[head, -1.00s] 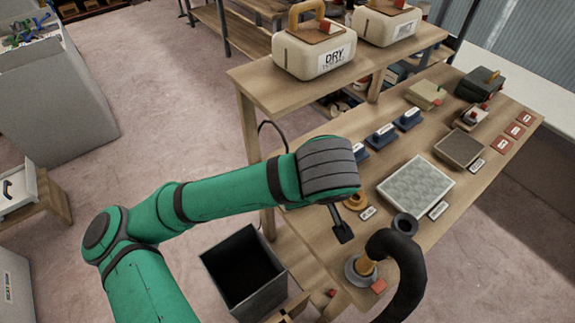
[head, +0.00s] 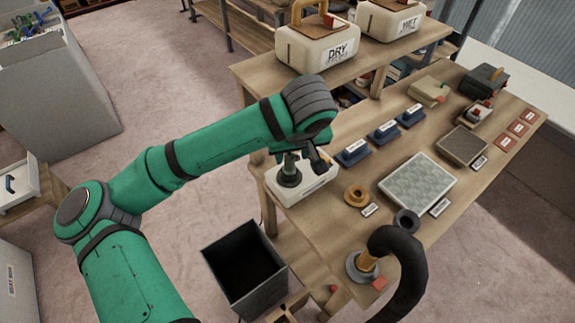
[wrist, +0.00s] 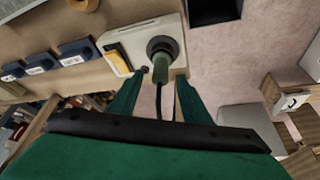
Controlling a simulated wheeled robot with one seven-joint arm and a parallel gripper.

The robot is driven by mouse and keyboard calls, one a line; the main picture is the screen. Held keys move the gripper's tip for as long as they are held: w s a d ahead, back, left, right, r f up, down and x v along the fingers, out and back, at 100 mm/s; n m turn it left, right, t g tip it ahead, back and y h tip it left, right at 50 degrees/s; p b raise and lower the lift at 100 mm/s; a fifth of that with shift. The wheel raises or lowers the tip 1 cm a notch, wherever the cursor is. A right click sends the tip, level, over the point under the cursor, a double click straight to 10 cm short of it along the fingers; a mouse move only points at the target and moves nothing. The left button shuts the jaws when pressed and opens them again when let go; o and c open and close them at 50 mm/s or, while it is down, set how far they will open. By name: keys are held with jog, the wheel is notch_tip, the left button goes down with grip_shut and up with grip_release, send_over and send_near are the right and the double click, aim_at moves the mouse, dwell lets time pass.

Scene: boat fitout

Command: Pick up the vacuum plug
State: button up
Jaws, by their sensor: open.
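The vacuum plug has a green handle (wrist: 161,66) and stands in a dark round socket on top of a white box (wrist: 133,35) in the wrist view. In the head view the plug (head: 289,174) shows at the near left part of the bench, partly under my wrist. My gripper (wrist: 162,76) is open. Its two green fingers point toward the plug, one to each side of the handle's lower end. I cannot tell how far the fingertips are above or short of it. The fingers are mostly hidden in the head view.
A black cord (wrist: 159,101) shows between the fingers. Blue blocks (head: 383,133) and a yellow ring (head: 356,195) lie right of the box. A curved black hose (head: 407,275) stands at the bench's near end. A dark open bin (head: 245,268) is on the floor. A shelf with cream cases (head: 318,45) stands behind.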

aim_at(290, 158)
jog(key=shift+x, duration=2.6)
jog(key=shift+w+a, duration=0.1)
jog(key=shift+a, duration=0.05)
grip_shut()
